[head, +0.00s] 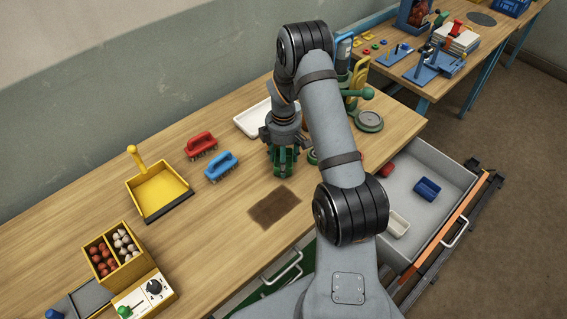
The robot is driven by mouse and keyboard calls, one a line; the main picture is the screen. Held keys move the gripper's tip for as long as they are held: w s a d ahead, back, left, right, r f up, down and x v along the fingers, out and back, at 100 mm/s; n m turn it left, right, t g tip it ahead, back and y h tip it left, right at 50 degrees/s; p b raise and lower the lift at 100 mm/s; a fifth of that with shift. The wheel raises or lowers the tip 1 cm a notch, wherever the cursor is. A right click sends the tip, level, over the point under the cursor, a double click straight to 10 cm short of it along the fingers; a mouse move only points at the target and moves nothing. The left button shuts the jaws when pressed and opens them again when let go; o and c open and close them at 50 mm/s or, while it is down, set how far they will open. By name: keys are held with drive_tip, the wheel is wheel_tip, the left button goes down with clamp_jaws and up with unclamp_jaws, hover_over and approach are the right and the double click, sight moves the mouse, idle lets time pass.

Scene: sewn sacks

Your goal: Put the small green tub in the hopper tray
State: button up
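My gripper (284,164) points down over the wooden bench, left of my forearm, with dark green parts at its fingers. I cannot tell whether these are only fingers or include a held tub. A small green round thing (312,157) shows just right of the gripper, mostly hidden by my arm; it may be the small green tub. A white tray (248,121) lies behind the gripper, partly covered by my arm; I cannot tell whether it is the hopper tray.
Red (200,145) and blue (221,166) brushes and a yellow dustpan (160,190) lie to the left. A divided yellow box (113,268) holds red and white balls. An open drawer (440,158) at right holds a blue object (427,189) and a white tub (397,223).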

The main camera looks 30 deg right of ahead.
drive_tip(key=r, duration=0.1)
drive_tip(key=r+b, duration=0.1)
drive_tip(key=r, duration=0.1)
drive_tip(key=shift+s+d+r, duration=0.15)
drive_tip(key=shift+s+d, duration=0.05)
drive_tip(key=shift+d, duration=0.15)
drive_tip(key=s+d+r+b, duration=0.3)
drive_tip(key=s+d+r, duration=0.4)
drive_tip(key=d, duration=0.2)
drive_tip(key=s+a+r+m, duration=0.2)
drive_tip(key=s+a+m, duration=0.2)
drive_tip(key=a, duration=0.4)
drive_tip(key=s+a+r+m, duration=0.3)
drive_tip(key=s+a+m, duration=0.1)
drive_tip(key=a, duration=0.5)
drive_tip(key=s+a+r+m, duration=0.2)
drive_tip(key=s+a+m, duration=0.2)
drive_tip(key=a, duration=0.4)
drive_tip(key=shift+s+a+r, duration=0.3)
drive_tip(key=shift+s+a, duration=0.05)
drive_tip(key=shift+s, duration=0.25)
